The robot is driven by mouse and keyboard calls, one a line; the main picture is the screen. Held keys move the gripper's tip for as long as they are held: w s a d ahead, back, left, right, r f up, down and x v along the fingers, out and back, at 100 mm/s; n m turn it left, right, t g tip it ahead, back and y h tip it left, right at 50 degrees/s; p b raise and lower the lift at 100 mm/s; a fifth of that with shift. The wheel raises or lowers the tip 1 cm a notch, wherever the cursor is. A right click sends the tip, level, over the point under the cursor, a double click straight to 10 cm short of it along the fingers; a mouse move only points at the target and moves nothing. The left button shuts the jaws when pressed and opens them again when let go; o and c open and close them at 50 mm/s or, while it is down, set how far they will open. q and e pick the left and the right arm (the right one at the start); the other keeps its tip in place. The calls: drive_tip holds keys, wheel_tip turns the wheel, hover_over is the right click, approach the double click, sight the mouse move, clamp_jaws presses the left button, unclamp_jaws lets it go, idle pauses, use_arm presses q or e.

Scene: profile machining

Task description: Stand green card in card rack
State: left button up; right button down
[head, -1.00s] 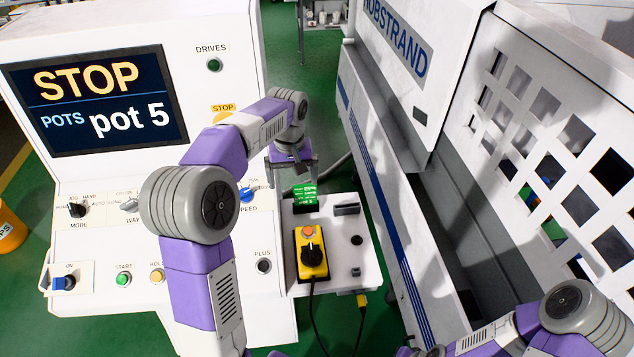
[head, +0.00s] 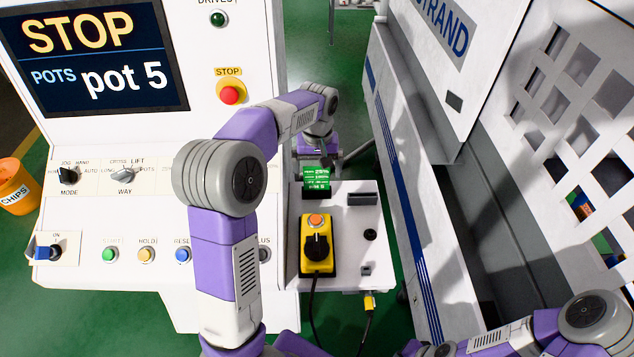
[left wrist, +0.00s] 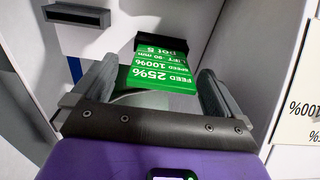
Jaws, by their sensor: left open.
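The green card (head: 316,178), with white print, is at the back of the white shelf beside the console. In the left wrist view the green card (left wrist: 160,72) has its far edge at a black slotted holder (left wrist: 150,44); I cannot tell how deep it sits. A second black slotted block (head: 362,199) stands to its right, empty, and also shows in the left wrist view (left wrist: 76,15). I cannot tell which one is the card rack. My left gripper (head: 318,164) is open, its fingers on either side of the card with gaps. My right gripper is not visible.
A yellow pendant box (head: 317,245) with a black knob sits on the shelf in front of the card, its cable hanging down. The console (head: 130,215) is to the left. The white machine enclosure (head: 430,200) is to the right.

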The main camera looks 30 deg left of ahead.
sight(317, 179)
use_arm(q)
wheel_tip(317, 179, down, 4)
drive_tip(key=shift+a+f+b, duration=0.1)
drive_tip(key=shift+b, duration=0.2)
drive_tip(key=c, duration=1)
